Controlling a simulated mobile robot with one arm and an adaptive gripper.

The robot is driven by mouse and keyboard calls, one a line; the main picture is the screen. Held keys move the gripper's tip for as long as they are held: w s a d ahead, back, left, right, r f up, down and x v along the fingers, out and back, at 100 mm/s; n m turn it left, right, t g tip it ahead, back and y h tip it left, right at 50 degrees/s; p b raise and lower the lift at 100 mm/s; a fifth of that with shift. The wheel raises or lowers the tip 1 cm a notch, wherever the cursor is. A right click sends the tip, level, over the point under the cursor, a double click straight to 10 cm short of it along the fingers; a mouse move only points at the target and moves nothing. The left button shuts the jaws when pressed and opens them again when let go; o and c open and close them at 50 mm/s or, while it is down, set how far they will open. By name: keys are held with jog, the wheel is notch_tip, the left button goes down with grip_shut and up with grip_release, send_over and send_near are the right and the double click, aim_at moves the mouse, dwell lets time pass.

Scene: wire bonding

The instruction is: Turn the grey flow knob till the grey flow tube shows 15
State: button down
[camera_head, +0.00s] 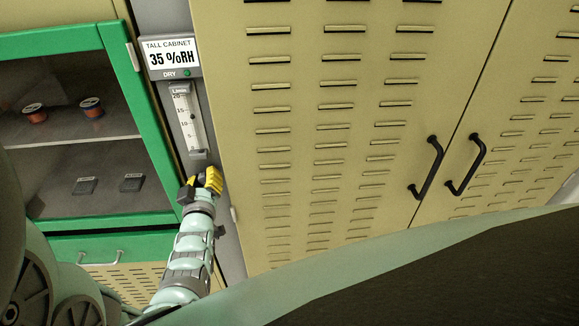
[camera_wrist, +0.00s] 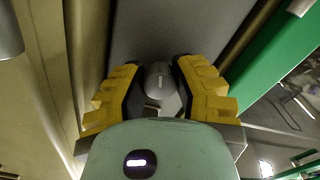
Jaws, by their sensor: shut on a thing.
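The grey flow tube (camera_head: 188,118) stands on a narrow grey panel in the head view, under the "TALL CABINET 35 %RH DRY" display. A small dark float sits inside it, seemingly between the 10 and 15 marks; the exact reading is too small to tell. The grey flow knob (camera_wrist: 160,78) shows in the wrist view with a pale line on its face. My gripper (camera_wrist: 158,92) has its yellow-and-black fingers on either side of the knob and is shut on it. In the head view my gripper (camera_head: 204,182) is just below the tube and hides the knob.
A green-framed glass cabinet (camera_head: 148,128) with spools and small dark boxes stands close on the left. Tan louvred doors (camera_head: 300,150) with black handles (camera_head: 430,165) stand on the right. The grey panel between them is narrow.

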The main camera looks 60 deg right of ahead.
jog(key=shift+s+f+n, duration=0.1)
jog(key=shift+f+n, duration=0.3)
jog(key=shift+n, duration=0.1)
jog(key=c, duration=1.2)
grip_release()
jog(key=o, duration=0.5)
jog(key=shift+r, duration=0.3)
jog(key=shift+o, duration=0.2)
jog(key=v, duration=1.2)
